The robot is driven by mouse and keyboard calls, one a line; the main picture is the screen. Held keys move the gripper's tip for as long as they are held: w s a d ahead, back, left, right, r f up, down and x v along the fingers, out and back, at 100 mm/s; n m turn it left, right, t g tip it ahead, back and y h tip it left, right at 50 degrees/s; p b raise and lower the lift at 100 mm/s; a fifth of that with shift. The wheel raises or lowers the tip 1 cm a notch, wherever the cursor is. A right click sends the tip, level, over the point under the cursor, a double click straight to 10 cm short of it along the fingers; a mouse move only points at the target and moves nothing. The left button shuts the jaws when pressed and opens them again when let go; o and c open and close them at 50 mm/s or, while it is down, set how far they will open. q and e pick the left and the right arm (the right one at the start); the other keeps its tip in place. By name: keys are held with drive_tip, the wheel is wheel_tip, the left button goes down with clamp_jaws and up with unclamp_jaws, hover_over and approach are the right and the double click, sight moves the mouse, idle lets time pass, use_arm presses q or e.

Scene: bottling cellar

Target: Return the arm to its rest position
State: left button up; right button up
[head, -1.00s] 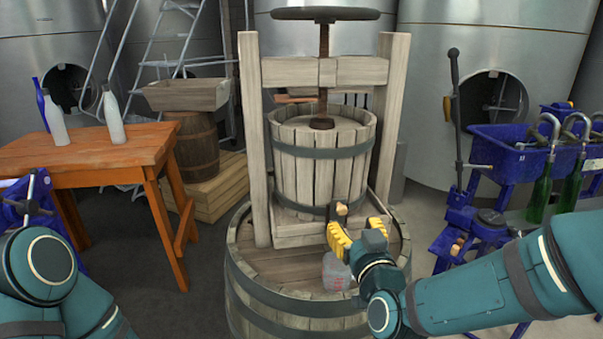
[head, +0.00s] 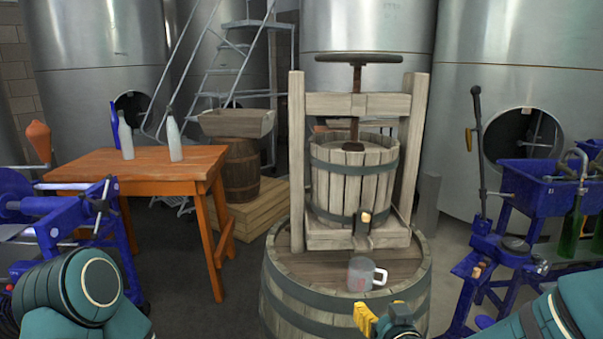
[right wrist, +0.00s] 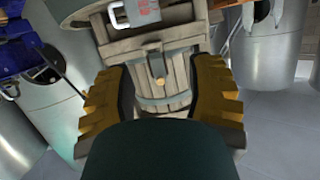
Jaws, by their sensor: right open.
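My right arm enters at the lower right of the head view. Its gripper (head: 368,319) has yellow fingers and sits low in front of the big barrel (head: 345,312). In the right wrist view the two fingers of this gripper (right wrist: 160,90) stand wide apart with nothing between them. A clear mug (head: 361,274) with a white handle and a reddish mark stands on the barrel top, below the press spout (head: 363,225). The mug also shows at the top of the right wrist view (right wrist: 140,12), apart from the fingers. Of my left arm only teal links show at the lower left; its gripper is out of view.
The wooden press (head: 350,180) stands on the barrel. An orange table (head: 150,165) with bottles (head: 174,140) is at the left. Blue machines stand at the left (head: 70,222) and right (head: 540,190). Steel tanks line the back. Grey floor shows between table and barrel.

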drive_tip(key=s+a+f+g, duration=0.1)
drive_tip(key=s+f+g, duration=0.3)
drive_tip(key=f, duration=0.5)
drive_tip(key=s+a+f+m+g+y, duration=0.1)
drive_tip(key=s+a+f+g, duration=0.1)
drive_tip(key=s+f+g, duration=0.2)
drive_tip(key=s+a+f+m+g+y, duration=0.1)
drive_tip(key=s+a+f+g, duration=0.1)
drive_tip(key=s+f+g, duration=0.3)
drive_tip(key=s+f, duration=0.4)
drive_tip(key=f, duration=0.7)
drive_tip(key=shift+a+f, duration=0.2)
drive_tip(key=shift+f, duration=0.05)
